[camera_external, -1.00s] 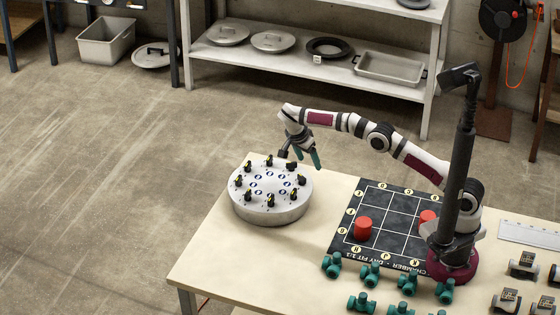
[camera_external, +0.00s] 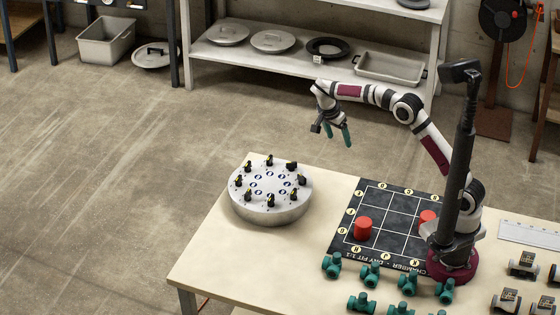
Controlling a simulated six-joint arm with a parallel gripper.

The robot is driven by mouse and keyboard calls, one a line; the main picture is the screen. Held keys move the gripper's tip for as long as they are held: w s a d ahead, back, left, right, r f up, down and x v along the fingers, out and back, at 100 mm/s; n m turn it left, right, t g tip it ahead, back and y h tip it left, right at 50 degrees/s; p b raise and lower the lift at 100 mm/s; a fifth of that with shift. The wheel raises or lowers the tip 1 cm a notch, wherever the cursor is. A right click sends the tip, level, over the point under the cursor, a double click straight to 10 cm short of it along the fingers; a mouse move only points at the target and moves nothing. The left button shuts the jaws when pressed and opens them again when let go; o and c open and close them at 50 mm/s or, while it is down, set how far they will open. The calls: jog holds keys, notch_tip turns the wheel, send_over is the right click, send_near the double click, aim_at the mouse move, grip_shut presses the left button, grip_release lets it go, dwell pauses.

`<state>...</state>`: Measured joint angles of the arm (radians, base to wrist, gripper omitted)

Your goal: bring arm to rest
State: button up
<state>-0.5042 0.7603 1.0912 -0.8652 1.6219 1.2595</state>
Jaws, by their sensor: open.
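My gripper (camera_external: 337,136) is raised in the air behind the table's back edge as the picture shows it. Its two green fingers point down and stand apart, with nothing between them. My white and dark arm is bent, its elbow high, above the black grid mat. The round grey disc (camera_external: 268,209) with several small black fittings on top sits on the table, below and to the left of my gripper, well apart from it.
Several green pipe fittings (camera_external: 370,274) stand along the front. More dark fittings (camera_external: 522,264) lie at right. The table's left end (camera_external: 205,275) is bare.

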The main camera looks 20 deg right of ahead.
jog(key=s+d+r+n+g+y, duration=0.1)
jog(key=s+d+r+n+y, duration=0.15)
jog(key=s+d, duration=0.45)
jog(key=s+d+r+n+g+y, duration=0.15)
jog(key=s+d+r, duration=0.3)
jog(key=s, duration=0.45)
jog(key=s+d+f+n+y, duration=0.1)
jog(key=s+f, duration=0.1)
jog(key=s, duration=0.7)
jog(key=s+f+n+y, duration=0.1)
jog(key=s+f+n, duration=0.1)
jog(key=s, duration=0.7)
jog(key=shift+s+d+f+n+t, duration=0.3)
jog(key=shift+d+f+t, duration=0.1)
jog(key=shift+f, duration=0.1)
jog(key=shift+w, duration=0.1)
